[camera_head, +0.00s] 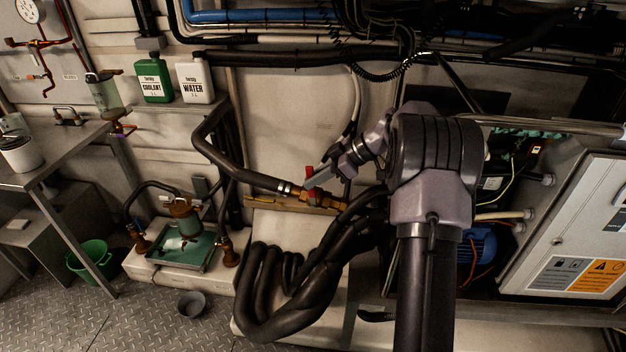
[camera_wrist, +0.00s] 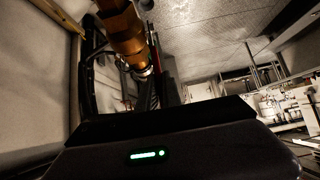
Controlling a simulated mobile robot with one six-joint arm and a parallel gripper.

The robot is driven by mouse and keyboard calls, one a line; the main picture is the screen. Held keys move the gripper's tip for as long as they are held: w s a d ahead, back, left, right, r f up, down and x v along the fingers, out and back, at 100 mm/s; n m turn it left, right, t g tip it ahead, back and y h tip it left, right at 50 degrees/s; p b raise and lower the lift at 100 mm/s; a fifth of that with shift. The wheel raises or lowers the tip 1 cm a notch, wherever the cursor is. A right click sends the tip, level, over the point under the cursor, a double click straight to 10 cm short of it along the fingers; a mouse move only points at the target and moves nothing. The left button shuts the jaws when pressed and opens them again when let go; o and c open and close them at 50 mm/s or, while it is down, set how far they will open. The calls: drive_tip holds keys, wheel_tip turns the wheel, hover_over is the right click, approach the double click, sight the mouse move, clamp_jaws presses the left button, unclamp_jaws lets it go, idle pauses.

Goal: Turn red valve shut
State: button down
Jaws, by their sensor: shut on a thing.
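The red valve handle (camera_head: 309,176) shows as a small red piece standing up from a brass valve body (camera_head: 318,199) in the middle of the head view. The valve sits in line with a black insulated pipe. My gripper (camera_head: 314,181) reaches down from the right and is shut on the red handle. The fingertips are small and partly hide the handle. In the wrist view the brass valve body (camera_wrist: 122,30) fills the upper middle, with a thin red edge of the handle beside it, mostly hidden by the dark fingers.
Thick black hoses (camera_head: 290,290) loop below the valve. A green coolant jug (camera_head: 153,84) and a white water jug (camera_head: 195,84) stand on a shelf at upper left. A white cabinet door (camera_head: 575,235) stands at right. A grey bowl (camera_head: 191,304) sits on the floor.

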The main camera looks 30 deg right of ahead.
drive_tip(key=c, duration=1.5)
unclamp_jaws()
